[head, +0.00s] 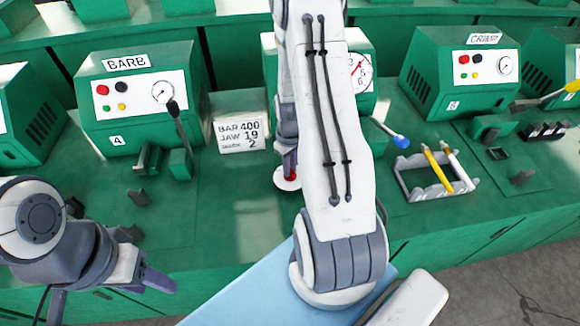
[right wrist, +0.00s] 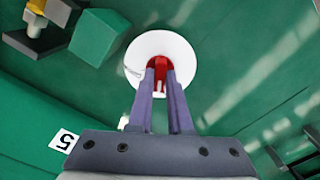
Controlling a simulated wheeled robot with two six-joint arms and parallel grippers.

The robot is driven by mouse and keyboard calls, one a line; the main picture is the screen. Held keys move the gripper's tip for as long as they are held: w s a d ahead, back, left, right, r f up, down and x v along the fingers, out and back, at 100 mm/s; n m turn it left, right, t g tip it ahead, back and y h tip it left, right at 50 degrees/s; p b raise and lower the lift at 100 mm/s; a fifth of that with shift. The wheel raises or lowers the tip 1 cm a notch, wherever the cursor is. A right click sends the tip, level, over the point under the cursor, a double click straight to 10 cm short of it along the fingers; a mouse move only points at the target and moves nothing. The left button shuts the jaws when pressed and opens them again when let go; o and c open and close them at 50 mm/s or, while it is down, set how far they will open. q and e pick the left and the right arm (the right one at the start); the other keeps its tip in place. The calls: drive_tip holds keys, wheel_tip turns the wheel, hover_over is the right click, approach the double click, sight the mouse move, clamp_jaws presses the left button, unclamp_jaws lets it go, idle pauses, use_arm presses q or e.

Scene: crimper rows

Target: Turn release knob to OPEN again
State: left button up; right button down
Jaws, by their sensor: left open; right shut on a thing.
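The release knob (right wrist: 158,63) is red and sits on a round white dial (right wrist: 184,48) in the right wrist view. In the head view the knob (head: 291,177) and dial (head: 283,185) show on the green bench, left of my right arm. My right gripper (right wrist: 160,80) is shut on the knob, one finger on each side. A faint line shows on the left of the dial, but no OPEN marking can be read, so the knob's setting is unclear. My left gripper (head: 108,292) is open and empty at the lower left of the head view.
A green BARB machine (head: 137,95) with a lever stands at the left, a CRIMP machine (head: 462,70) at the right. A grey rack (head: 407,182) holds pens. My right arm hides part of the middle machine (head: 357,60).

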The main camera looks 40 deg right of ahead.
drive_tip(key=m, duration=0.4)
drive_tip(key=shift+m, duration=0.3)
drive_tip(key=m, duration=0.3)
drive_tip(key=shift+m, duration=0.3)
drive_tip(key=m, duration=0.3)
drive_tip(key=shift+m, duration=2.2)
drive_tip(key=c, duration=0.8)
unclamp_jaws()
drive_tip(key=shift+c, duration=0.2)
